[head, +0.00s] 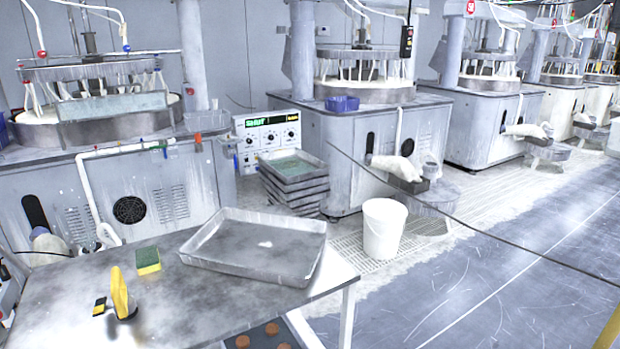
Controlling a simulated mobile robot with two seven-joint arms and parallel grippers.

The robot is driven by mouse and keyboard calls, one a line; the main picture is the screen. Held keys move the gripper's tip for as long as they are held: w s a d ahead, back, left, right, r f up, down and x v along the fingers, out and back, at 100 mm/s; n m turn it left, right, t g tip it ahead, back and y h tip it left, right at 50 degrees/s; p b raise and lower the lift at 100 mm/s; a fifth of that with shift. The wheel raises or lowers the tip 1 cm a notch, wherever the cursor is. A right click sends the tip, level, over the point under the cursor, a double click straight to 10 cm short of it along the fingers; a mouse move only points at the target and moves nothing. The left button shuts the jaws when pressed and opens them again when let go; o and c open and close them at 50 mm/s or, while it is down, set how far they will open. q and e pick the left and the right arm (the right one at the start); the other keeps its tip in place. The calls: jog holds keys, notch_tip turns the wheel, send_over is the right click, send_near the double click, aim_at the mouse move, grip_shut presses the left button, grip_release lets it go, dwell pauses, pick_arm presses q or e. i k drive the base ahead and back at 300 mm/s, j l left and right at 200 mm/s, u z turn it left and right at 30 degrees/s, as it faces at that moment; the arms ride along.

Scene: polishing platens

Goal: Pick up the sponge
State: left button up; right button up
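The sponge (148,261) is a small block with a green top and yellow sides. It lies flat on the grey metal table (215,305), a little left of a shallow metal tray (255,241). Nothing is touching it from above, and its top and front are in plain sight. Neither of my grippers is in the head view.
An upright yellow tool (120,294) and a small black and yellow piece (99,306) stand in front of the sponge. A white bucket (383,228) and stacked trays (293,167) are beyond the table. A thin dark cable crosses the right side. The table's front right is clear.

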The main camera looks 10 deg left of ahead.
aim_at(147, 258)
jog(key=k+l+u, duration=0.1)
jog(key=u, duration=1.25)
